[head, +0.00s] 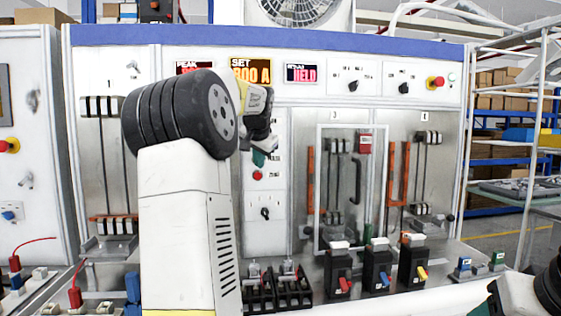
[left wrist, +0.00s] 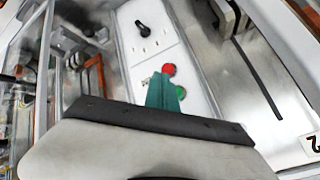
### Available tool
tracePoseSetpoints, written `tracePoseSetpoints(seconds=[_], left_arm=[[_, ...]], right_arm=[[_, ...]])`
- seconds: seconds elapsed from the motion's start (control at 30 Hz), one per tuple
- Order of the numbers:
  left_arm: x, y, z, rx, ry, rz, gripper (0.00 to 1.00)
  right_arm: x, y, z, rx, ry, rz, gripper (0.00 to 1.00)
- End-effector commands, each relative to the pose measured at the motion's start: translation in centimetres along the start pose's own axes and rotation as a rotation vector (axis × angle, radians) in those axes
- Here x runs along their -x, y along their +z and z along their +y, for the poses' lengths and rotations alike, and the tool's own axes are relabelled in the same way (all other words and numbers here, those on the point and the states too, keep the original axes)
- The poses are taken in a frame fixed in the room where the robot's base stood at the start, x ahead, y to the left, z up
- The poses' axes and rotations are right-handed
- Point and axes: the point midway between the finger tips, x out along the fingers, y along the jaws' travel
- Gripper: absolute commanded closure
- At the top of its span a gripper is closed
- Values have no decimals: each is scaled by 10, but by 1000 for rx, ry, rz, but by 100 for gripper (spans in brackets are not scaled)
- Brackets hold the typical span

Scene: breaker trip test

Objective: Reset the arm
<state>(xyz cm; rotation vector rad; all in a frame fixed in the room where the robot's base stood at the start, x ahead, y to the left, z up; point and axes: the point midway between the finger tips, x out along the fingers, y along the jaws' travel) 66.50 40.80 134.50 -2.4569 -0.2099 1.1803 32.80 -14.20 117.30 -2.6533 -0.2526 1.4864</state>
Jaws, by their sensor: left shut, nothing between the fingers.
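My left gripper (head: 260,157) is shut and empty, with green fingertips, in front of the white control strip (head: 264,235) at the middle of the test cabinet. In the left wrist view the fingertips (left wrist: 163,92) overlap the strip close to a red button (left wrist: 169,69) and a green button (left wrist: 180,92); I cannot tell whether they touch. The red button (head: 257,175) shows just below the gripper in the head view. A black rotary knob (head: 265,213) sits lower on the strip. My right arm shows at the bottom right, but its fingertips are not visible.
Displays along the top include an amber one (head: 250,70) and a pink-lettered one (head: 301,73). A red emergency knob (head: 435,82) is at the upper right. Breakers with red (head: 344,284), blue and yellow handles stand on the front ledge. A framed door (head: 320,190) covers bay 3.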

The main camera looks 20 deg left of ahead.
Motion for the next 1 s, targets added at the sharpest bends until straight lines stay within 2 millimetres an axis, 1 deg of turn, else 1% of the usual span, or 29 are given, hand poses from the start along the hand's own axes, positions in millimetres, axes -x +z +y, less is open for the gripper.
tracePoseSetpoints(seconds=[0.57,0.67,0.77,0.87,0.9,0.97,1.0], left_arm=[[0,0,0,0,0,0,100],[4,0,6,0,6,1,100],[22,5,31,3,34,6,100],[54,22,77,19,88,7,100],[68,34,100,33,116,6,100],[90,57,133,57,162,3,100],[103,75,155,77,195,-1,100]], right_arm=[[0,0,0,0,0,0,38],[0,0,0,0,0,0,38],[0,0,0,0,0,0,38],[0,0,0,0,0,0,38],[0,0,0,0,0,0,38],[0,0,0,0,0,0,38],[0,0,0,0,0,0,38]])
